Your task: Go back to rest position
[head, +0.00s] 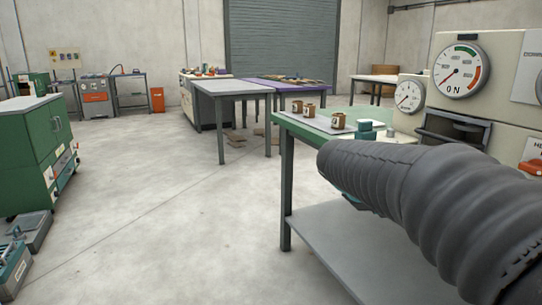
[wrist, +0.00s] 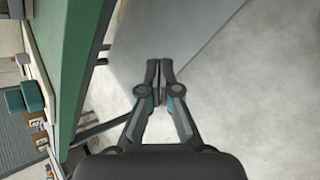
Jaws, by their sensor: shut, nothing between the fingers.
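My gripper (wrist: 159,72) shows in the wrist view with its two dark fingertips together and nothing between them. It is beside the green-edged table (wrist: 85,60), over the grey lower shelf and the concrete floor. In the head view my dark ribbed arm covers the right foreground, and the gripper is mostly hidden behind it. The same green table (head: 287,130) stands in front of the arm, with small brown containers (head: 338,121) in a row on its top.
A machine with dial gauges (head: 459,71) stands at the right, close to my arm. The table's lower shelf (head: 335,240) sits below the arm. Grey and purple tables (head: 222,87) stand farther back. A green cabinet (head: 45,150) is at the left. The floor between is open.

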